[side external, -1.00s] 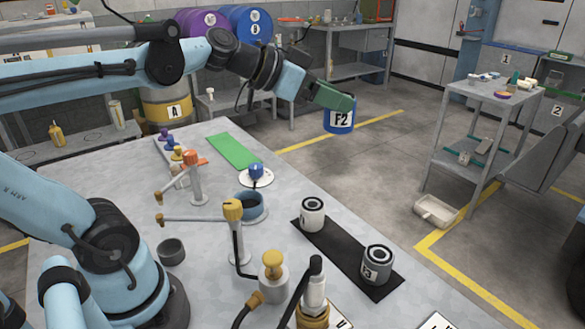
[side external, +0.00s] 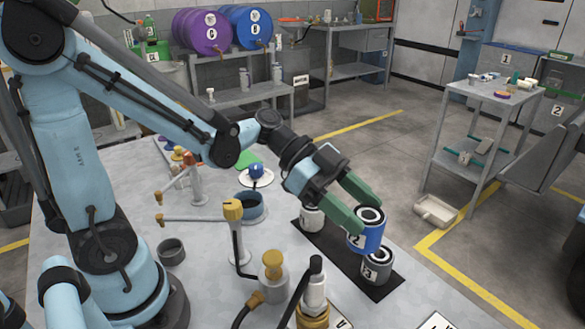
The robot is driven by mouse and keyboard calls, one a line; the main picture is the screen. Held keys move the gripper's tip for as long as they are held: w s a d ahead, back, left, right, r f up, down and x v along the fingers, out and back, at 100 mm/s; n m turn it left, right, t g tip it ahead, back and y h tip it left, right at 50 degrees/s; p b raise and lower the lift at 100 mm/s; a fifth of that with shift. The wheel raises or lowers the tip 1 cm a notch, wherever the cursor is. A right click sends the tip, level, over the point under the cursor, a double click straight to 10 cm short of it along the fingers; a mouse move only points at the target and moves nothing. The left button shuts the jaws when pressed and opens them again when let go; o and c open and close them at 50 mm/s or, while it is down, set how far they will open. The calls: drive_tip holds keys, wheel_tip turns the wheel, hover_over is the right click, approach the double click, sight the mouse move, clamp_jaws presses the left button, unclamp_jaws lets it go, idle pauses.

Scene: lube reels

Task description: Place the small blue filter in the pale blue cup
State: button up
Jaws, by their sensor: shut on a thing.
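My gripper (side external: 367,214) has its two green fingers shut on the small blue filter (side external: 371,238), which has a white label and a dark ring on its top end. The filter is roughly upright over the dark mat (side external: 388,290), between a white filter and a grey one. I cannot tell whether its bottom touches the mat. The pale blue cup (side external: 262,213) stands on the table, left of my gripper, with its open top facing up. It looks empty, though its inside is dark.
A grey filter (side external: 377,267) stands just in front of the held one, and a white filter (side external: 311,219) stands behind and left, partly hidden by my gripper. A yellow-topped spout (side external: 233,210) stands near the cup. A blue knob (side external: 256,170) is behind it.

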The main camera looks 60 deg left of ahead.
drive_tip(key=shift+s+d+f+m+g, duration=0.3)
drive_tip(key=shift+s+m+g, duration=0.05)
drive_tip(key=shift+s+g, duration=0.1)
drive_tip(key=shift+s+d+f+m+g, duration=0.25)
drive_tip(key=shift+s+d+m+g, duration=0.05)
drive_tip(key=shift+s+m+g, duration=0.1)
drive_tip(key=shift+w+a+f, duration=1.25)
drive_tip(key=shift+a+f, duration=0.25)
drive_tip(key=shift+f, duration=0.25)
drive_tip(key=shift+w+a+f, duration=1.2)
drive_tip(key=shift+a+f, duration=0.35)
drive_tip(key=shift+f, duration=0.25)
drive_tip(key=shift+w+a+f, duration=1.25)
drive_tip(key=shift+a+f, duration=0.25)
drive_tip(key=shift+f, duration=0.25)
drive_tip(key=shift+f, duration=0.15)
drive_tip(key=o, duration=1.2)
drive_tip(key=shift+c, duration=0.2)
